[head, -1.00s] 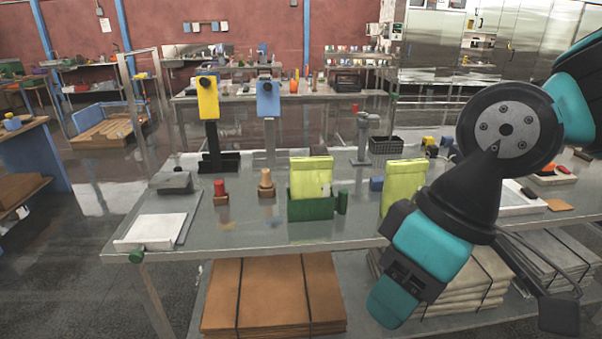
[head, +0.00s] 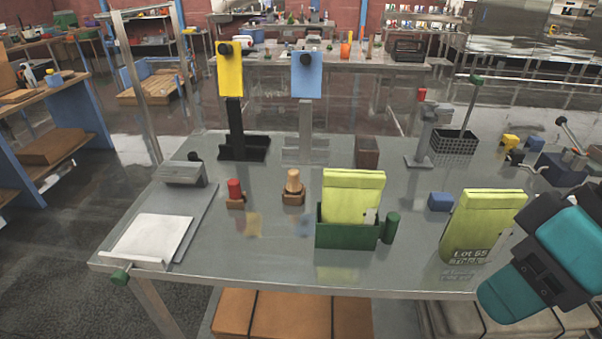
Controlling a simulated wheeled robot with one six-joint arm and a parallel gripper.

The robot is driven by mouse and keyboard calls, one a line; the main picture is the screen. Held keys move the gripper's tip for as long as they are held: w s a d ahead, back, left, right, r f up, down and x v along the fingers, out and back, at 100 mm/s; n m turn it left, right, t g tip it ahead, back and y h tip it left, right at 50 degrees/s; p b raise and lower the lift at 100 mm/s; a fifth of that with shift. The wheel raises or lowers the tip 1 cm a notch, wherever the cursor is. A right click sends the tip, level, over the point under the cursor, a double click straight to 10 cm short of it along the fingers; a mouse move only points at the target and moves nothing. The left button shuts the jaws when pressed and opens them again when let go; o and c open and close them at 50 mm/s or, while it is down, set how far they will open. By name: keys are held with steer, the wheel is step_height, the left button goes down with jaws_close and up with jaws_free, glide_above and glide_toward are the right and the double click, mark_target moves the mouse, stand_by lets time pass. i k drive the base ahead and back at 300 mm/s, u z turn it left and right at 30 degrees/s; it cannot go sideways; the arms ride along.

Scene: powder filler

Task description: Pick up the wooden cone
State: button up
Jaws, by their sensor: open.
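The wooden cone (head: 293,181) is tan and stands upright on a small brown base (head: 293,198) on the grey metal table (head: 290,262), left of the table's middle. A red peg-like piece (head: 235,188) stands on a similar base just to its left. My gripper is out of view. Only teal and black links of my arm show at the lower right, well away from the cone.
A green box with a yellow-green bag (head: 352,198) stands right of the cone, beside a green cylinder (head: 390,227). Another bag (head: 481,226) stands farther right. Yellow (head: 229,70) and blue (head: 306,75) stands rise behind. Table is clear in front of the cone.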

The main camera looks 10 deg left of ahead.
mark_target(293, 186)
steer(key=u, duration=0.6)
steer(key=i, duration=0.9)
steer(key=u, duration=0.75)
